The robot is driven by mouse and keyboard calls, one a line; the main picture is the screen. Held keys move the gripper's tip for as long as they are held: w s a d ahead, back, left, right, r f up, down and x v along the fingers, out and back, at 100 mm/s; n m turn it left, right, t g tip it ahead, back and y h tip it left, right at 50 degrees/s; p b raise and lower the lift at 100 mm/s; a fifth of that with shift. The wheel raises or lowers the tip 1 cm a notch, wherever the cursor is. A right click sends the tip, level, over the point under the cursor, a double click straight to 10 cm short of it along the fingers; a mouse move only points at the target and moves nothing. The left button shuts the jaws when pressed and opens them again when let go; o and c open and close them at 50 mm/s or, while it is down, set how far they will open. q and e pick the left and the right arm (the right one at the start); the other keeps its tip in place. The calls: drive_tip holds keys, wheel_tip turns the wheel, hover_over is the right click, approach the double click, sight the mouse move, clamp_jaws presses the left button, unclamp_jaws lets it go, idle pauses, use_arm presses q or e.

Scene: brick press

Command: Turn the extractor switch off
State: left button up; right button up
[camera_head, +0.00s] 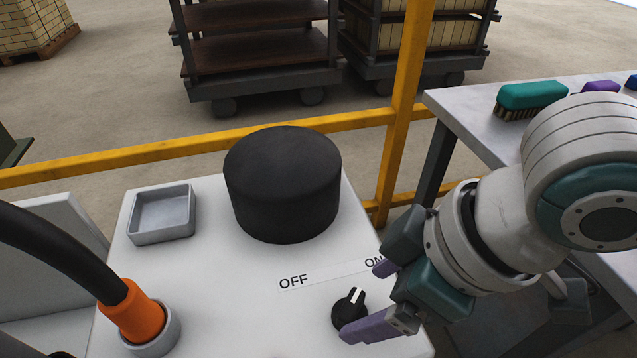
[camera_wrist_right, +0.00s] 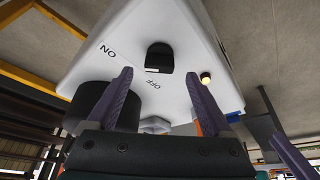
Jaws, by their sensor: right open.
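The extractor switch is a black rotary knob (camera_head: 349,311) on a white panel box (camera_head: 230,300). Its white pointer mark aims up and right, toward the partly covered ON label (camera_head: 373,263) and away from the OFF label (camera_head: 293,281). My right gripper (camera_head: 367,301) is open, with purple fingers at the knob's right side. The lower finger overlaps the knob's lower edge in the picture; I cannot tell if they touch. In the right wrist view the knob (camera_wrist_right: 159,57) appears ahead of and between the spread fingertips (camera_wrist_right: 158,75).
A black cylinder (camera_head: 282,185) and a grey tray (camera_head: 162,215) sit on the box top. An orange plug (camera_head: 135,312) with a thick black cable stands at left. A yellow rail (camera_head: 200,150) runs behind. A side table (camera_head: 460,105) holds brushes at right.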

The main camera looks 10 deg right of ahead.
sight(354, 305)
drive_tip(key=shift+b+x, duration=0.5)
drive_tip(key=shift+x, duration=1.5)
drive_tip(key=shift+w, duration=0.1)
clamp_jaws()
